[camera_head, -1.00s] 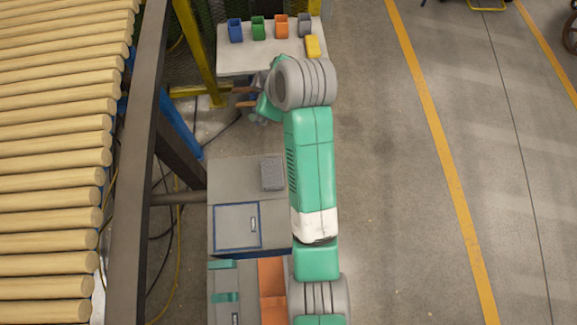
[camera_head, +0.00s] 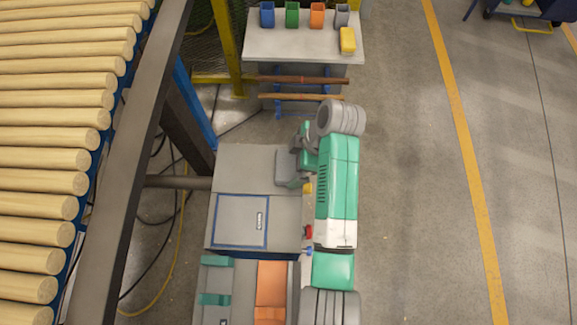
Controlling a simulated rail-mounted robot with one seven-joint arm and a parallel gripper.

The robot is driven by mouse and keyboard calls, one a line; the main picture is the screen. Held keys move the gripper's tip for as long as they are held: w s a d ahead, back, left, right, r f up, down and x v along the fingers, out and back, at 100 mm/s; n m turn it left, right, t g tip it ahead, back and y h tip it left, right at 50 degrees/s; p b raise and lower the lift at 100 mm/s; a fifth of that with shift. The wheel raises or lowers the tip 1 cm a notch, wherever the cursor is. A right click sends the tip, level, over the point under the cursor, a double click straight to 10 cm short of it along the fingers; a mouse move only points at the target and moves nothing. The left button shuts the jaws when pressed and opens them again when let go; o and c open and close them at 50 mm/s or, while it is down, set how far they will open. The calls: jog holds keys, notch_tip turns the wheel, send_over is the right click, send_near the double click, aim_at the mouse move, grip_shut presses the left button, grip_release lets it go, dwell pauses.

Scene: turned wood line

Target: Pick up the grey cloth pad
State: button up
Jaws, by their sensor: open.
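My gripper (camera_head: 289,172) is at the end of my green and grey arm, low over the back right of the grey cabinet top (camera_head: 240,172). It points down and its jaws are open, though the fingertips are hard to make out. The grey cloth pad lay on this part of the cabinet top a second ago. My gripper and wrist now cover that spot, so I cannot clearly tell the pad from the grey gripper or whether they touch.
A blue-framed panel (camera_head: 240,220) lies left of my arm on the cabinet. An orange tray (camera_head: 271,285) is in front. Behind, a pale table (camera_head: 290,45) holds blue, green, orange and grey bins and a yellow block (camera_head: 347,40). A roller conveyor (camera_head: 40,180) runs along the left.

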aim_at(290, 165)
jog(key=x, duration=0.3)
jog(key=shift+s+a+f+b, duration=0.1)
jog(key=shift+s+f+b, duration=0.05)
jog(key=shift+b, duration=0.2)
jog(key=c, duration=0.8)
notch_tip(290, 165, up, 4)
jog(key=shift+r+p, duration=0.15)
jog(key=shift+p, duration=0.85)
jog(key=s+p, duration=0.1)
jog(key=s, duration=0.4)
jog(key=s+p, duration=0.1)
jog(key=s, duration=0.4)
jog(key=s+r+p, duration=0.1)
jog(key=s, duration=0.5)
jog(key=shift+a+p, duration=0.1)
jog(key=shift+p, duration=0.3)
